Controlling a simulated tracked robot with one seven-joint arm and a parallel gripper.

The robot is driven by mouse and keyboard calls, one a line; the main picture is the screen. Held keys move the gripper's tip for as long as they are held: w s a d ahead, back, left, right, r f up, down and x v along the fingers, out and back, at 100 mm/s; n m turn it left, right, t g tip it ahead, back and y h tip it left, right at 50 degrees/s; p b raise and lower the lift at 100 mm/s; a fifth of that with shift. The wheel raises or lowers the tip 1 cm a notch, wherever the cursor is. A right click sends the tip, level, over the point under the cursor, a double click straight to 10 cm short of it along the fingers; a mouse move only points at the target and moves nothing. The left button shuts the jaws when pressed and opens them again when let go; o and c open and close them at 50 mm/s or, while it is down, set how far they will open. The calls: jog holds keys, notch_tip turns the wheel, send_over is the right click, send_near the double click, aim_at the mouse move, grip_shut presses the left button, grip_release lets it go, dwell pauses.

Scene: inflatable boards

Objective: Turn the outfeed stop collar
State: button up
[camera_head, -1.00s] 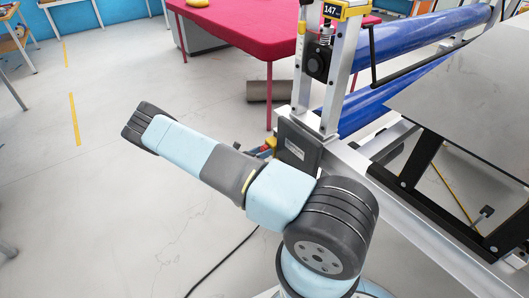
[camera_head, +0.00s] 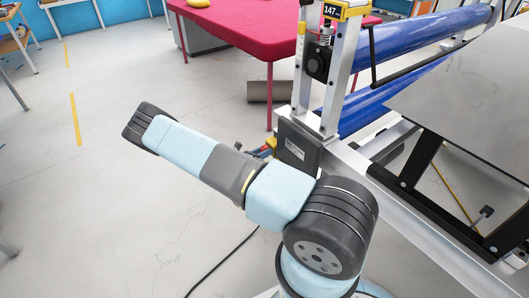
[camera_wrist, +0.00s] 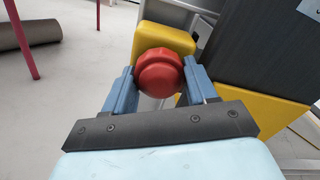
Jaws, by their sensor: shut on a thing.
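The collar (camera_wrist: 159,74) is a red, round, ridged knob in the wrist view, set in front of a yellow block (camera_wrist: 165,39). My gripper (camera_wrist: 157,88) has its two blue fingers on either side of the knob and is shut on it. In the head view my arm reaches up and left, beside the machine frame (camera_head: 322,122). The yellow block (camera_head: 271,142) shows only in small part there, next to the dark housing. The knob itself is hidden or too small to tell in the head view.
A red-topped table (camera_head: 235,30) stands behind. A grey cylinder (camera_head: 270,91) lies on the floor beneath it. Blue rollers (camera_head: 425,32) and a grey machine bed (camera_head: 475,85) are at right. The floor at left is open, and a black cable (camera_head: 222,262) lies near my base.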

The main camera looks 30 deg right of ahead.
jog(key=m, duration=0.4)
jog(key=shift+w+a+f, duration=0.1)
jog(key=shift+w+a, duration=0.2)
jog(key=shift+a, duration=0.05)
jog(key=shift+m, duration=0.8)
jog(key=o, duration=1)
jog(key=shift+d, duration=0.1)
jog(key=shift+o, duration=0.3)
jog(key=shift+s, duration=0.1)
jog(key=s+a, duration=0.2)
jog(key=a, duration=1.1)
jog(key=shift+s+a, duration=0.25)
jog(key=shift+s, duration=0.05)
